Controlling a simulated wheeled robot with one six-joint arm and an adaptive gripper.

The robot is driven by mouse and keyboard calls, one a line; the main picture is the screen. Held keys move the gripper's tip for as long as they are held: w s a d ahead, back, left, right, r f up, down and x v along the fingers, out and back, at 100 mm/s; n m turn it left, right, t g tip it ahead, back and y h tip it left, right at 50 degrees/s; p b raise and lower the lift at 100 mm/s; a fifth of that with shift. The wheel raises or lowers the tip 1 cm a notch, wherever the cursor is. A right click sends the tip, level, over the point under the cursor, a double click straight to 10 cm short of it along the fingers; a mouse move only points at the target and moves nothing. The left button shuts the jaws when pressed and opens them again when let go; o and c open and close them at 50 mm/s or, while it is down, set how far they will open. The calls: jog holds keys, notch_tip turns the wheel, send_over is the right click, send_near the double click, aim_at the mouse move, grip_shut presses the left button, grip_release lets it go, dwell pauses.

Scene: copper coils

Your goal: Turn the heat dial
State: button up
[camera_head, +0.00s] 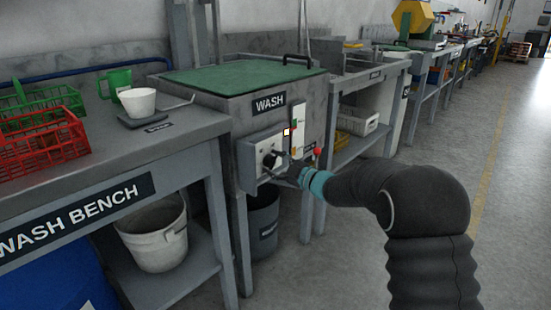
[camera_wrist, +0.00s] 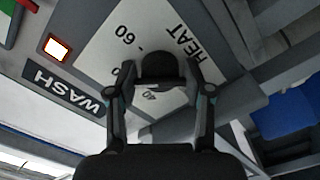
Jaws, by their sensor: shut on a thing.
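The heat dial (camera_wrist: 160,70) is a black knob on a light panel marked HEAT, with a scale where 60 and 40 can be read in the wrist view. My gripper (camera_wrist: 160,88) is shut on the dial, one finger on each side of it. In the head view the dial (camera_head: 269,159) sits on the control box at the front of the WASH tank, and my gripper (camera_head: 280,168) reaches it from the right. The fingers and knob hide part of the scale, and I cannot tell where the dial points.
A lit indicator (camera_wrist: 57,49) is beside the panel, near the WASH label (camera_wrist: 67,91). The tank has a green lid (camera_head: 240,78). At left, the wash bench (camera_head: 190,128) holds a red basket (camera_head: 45,150) and a white cup (camera_head: 138,101). Open floor (camera_head: 345,240) lies at right.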

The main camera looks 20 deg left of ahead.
jog(key=m+p, duration=0.3)
jog(key=m, duration=0.2)
jog(key=shift+s, duration=0.1)
jog(key=shift+a+f+m+p, duration=0.1)
jog(key=shift+m+p, duration=0.45)
jog(key=shift+m, duration=1.85)
jog(key=o, duration=1.2)
jog(key=shift+s, duration=0.1)
jog(key=v, duration=1.2)
